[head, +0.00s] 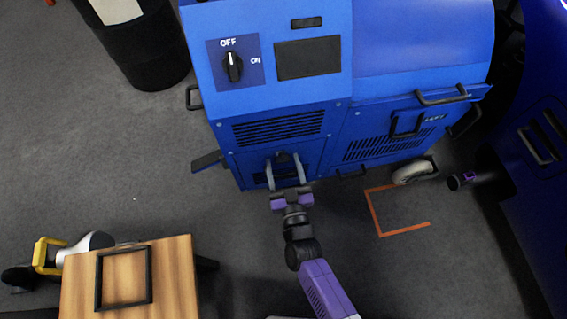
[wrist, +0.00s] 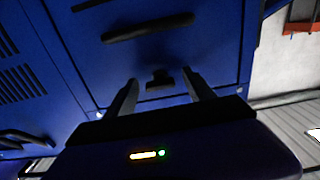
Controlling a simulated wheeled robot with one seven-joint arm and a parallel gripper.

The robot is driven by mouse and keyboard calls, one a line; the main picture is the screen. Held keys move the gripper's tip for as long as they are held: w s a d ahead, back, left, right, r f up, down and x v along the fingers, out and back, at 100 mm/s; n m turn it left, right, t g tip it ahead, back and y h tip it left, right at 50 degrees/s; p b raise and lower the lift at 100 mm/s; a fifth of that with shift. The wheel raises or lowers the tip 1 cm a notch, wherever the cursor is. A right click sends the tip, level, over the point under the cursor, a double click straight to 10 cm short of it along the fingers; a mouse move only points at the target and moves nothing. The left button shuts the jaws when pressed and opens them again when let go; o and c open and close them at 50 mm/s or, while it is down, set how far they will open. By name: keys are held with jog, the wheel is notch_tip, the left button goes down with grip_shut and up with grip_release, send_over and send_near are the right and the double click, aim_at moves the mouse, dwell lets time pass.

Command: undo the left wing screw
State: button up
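A small black wing screw (wrist: 160,78) sits on the blue panel of the machine in the wrist view. Only this one shows clearly, so I cannot tell from the frames whether it is the left one. My gripper (wrist: 160,77) is open, with one finger on each side of the screw and a visible gap to each finger. In the head view my gripper (head: 286,169) reaches the lower front of the blue machine (head: 275,100), below its vent slots. A dark part shows between the fingers there, but details are too small to tell.
A black bar handle (wrist: 148,27) lies just beyond the screw. An OFF/ON rotary switch (head: 233,66) is higher on the machine. A wooden-topped table (head: 180,275) stands lower left, a black drum (head: 145,45) upper left. Grey floor (head: 100,150) between them is clear.

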jog(key=shift+r, duration=0.1)
jog(key=p+v, duration=0.1)
jog(key=v, duration=0.6)
jog(key=shift+s+p, duration=0.35)
jog(key=shift+p, duration=0.05)
jog(key=shift+d, duration=0.15)
